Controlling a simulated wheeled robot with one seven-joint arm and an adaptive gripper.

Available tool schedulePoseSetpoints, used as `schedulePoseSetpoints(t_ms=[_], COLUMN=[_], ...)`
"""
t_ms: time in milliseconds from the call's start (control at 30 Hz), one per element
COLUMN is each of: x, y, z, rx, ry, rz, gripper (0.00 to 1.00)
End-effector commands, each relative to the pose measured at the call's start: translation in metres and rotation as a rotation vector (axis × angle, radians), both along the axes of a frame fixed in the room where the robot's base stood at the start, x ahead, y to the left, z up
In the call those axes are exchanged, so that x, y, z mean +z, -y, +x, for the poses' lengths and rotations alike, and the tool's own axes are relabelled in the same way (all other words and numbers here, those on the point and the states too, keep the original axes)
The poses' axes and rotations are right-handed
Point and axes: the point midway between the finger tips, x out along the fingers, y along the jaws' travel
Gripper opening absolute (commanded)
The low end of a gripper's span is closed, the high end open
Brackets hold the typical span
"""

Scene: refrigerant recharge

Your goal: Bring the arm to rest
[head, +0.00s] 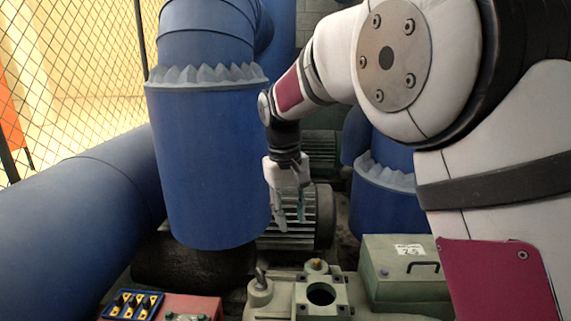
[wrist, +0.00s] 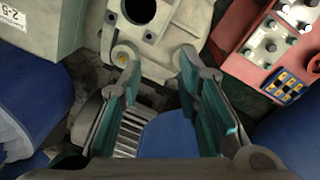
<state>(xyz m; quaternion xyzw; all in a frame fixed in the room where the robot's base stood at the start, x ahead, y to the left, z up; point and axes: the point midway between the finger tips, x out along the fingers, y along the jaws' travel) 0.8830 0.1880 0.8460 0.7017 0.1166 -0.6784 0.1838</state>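My gripper (head: 289,208) hangs from my arm near the middle of the head view, pointing down in front of a ribbed grey motor (head: 318,218). In the wrist view my gripper (wrist: 172,125) shows two teal-padded fingers spread apart with nothing between them. The ribbed motor (wrist: 127,133) and blue piping (wrist: 168,135) show beyond the gap. My gripper is above and behind the pale green machine housing (head: 275,298) and does not appear to touch it.
Large blue pipes (head: 205,150) stand at the left. A green box (head: 403,263) with a handle and label sits at the right. A red unit (head: 178,307) is at the front, beside a blue tray (head: 132,304) with yellow-and-black pieces. A mesh fence (head: 75,80) is at the far left.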

Motion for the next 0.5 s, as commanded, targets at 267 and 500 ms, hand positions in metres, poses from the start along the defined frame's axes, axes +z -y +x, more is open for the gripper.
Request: schedulePoseSetpoints(t_ms=[267, 500], x=[0.063, 0.085], y=[0.082, 0.134], z=[-0.095, -0.191], rx=[-0.125, -0.217], ry=[-0.016, -0.020], rz=[0.066, 0.100], gripper=[0.31, 0.31])
